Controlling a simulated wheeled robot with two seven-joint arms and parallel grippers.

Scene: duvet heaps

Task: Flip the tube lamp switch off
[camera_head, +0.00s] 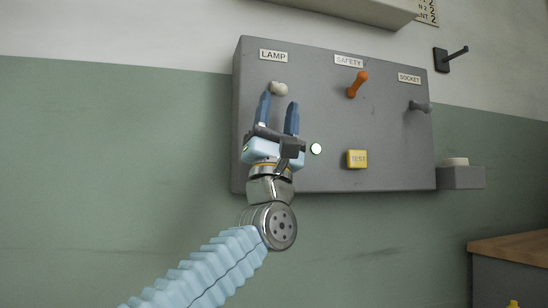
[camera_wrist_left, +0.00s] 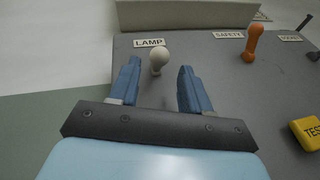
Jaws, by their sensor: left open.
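The lamp switch is a white knob-ended lever (camera_head: 278,88) under the LAMP label (camera_head: 273,55) on a grey wall panel (camera_head: 215,0). It also shows in the left wrist view (camera_wrist_left: 159,61), where it sticks up beyond and between the finger lines. My left gripper (camera_head: 278,110) is open and empty, with its blue fingertips just below the knob. In the left wrist view the fingers (camera_wrist_left: 159,82) stand on either side below the lever, and I see no clear contact. The lever's lower part is partly hidden in the head view. My right gripper is not in view.
The panel also bears an orange SAFETY lever (camera_head: 358,84), a grey SOCKET lever (camera_head: 420,106), a yellow TEST button (camera_head: 357,159) and a small white round light (camera_head: 316,148). A hook (camera_head: 452,58) and a wooden-topped cabinet (camera_head: 512,246) are at the right.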

